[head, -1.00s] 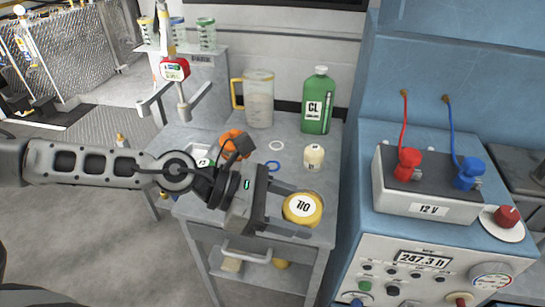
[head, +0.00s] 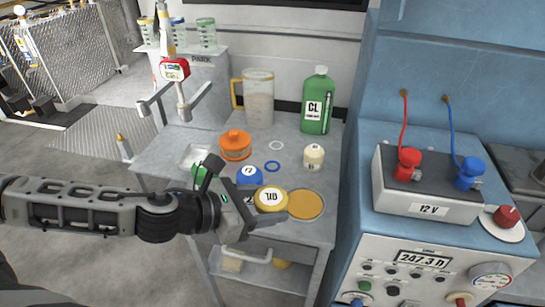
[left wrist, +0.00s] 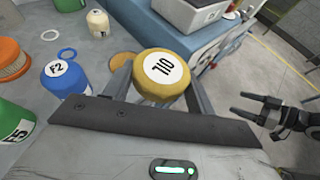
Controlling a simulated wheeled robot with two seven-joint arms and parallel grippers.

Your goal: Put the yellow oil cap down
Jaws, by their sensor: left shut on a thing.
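The yellow oil cap (head: 271,198), with a white label on top, is between the fingers of my left gripper (head: 268,206), which is shut on it. The cap also shows in the left wrist view (left wrist: 160,76), label facing up. In the head view it is just left of a flat gold disc (head: 306,204) on the grey table and overlaps its edge. I cannot tell whether the cap touches the table. My right gripper (left wrist: 240,104) shows at the right of the left wrist view, its fingers apart and empty.
Behind the cap on the table (head: 318,230) are a blue cap (head: 249,175), an orange cap (head: 236,145), a cream bottle (head: 314,157), a blue ring (head: 272,167), a green jug (head: 317,105) and a clear pitcher (head: 258,98). A blue console (head: 365,170) stands at the right.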

